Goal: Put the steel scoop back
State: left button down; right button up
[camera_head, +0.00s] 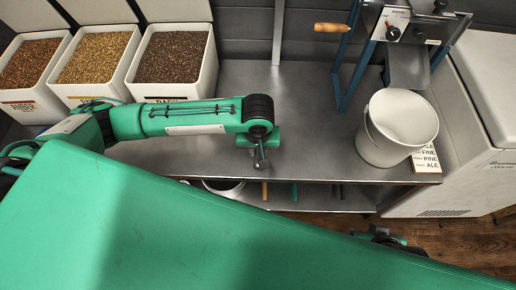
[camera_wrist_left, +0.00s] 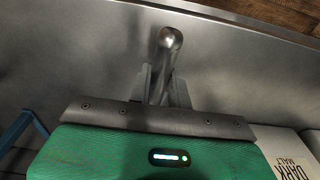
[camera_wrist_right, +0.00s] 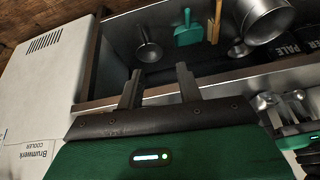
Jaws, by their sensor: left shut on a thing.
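My left gripper (camera_head: 258,146) is shut on the steel scoop (camera_head: 262,161), above the front part of the steel bench. In the left wrist view the scoop (camera_wrist_left: 170,42) shows as a shiny rod with a rounded end between the fingers (camera_wrist_left: 163,88). Its bowl cannot be made out clearly. In the right wrist view my right gripper (camera_wrist_right: 159,88) is open and empty, in front of the bench edge. In the head view my right arm is mostly hidden behind my green body.
Three malt bins (camera_head: 168,88) stand at the left of the bench. A white bucket (camera_head: 385,140), a mill (camera_head: 405,60) and a cooler (camera_head: 480,110) are at the right. The lower shelf holds a round steel utensil (camera_wrist_right: 149,52), a green dustpan (camera_wrist_right: 187,36) and a pot (camera_wrist_right: 262,18). The bench middle is clear.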

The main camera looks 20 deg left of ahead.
pick_arm(q)
jog(key=c, duration=1.2)
grip_release()
notch_tip(320, 180, up, 4)
jog(key=shift+s+d+r+p, duration=0.1)
jog(key=shift+r+p, duration=0.15)
jog(key=shift+p, duration=0.45)
notch_tip(320, 180, up, 9)
jog(key=p, duration=0.2)
jog(key=shift+s+r, duration=0.15)
jog(key=shift+s, duration=0.2)
pick_arm(e)
jog(key=shift+g+h, duration=0.3)
jog(key=shift+g, duration=0.6)
jog(key=f, duration=0.2)
jog(key=d+f, duration=0.1)
jog(key=f, duration=0.2)
jog(key=shift+s+d, duration=0.1)
jog(key=shift+d, duration=0.05)
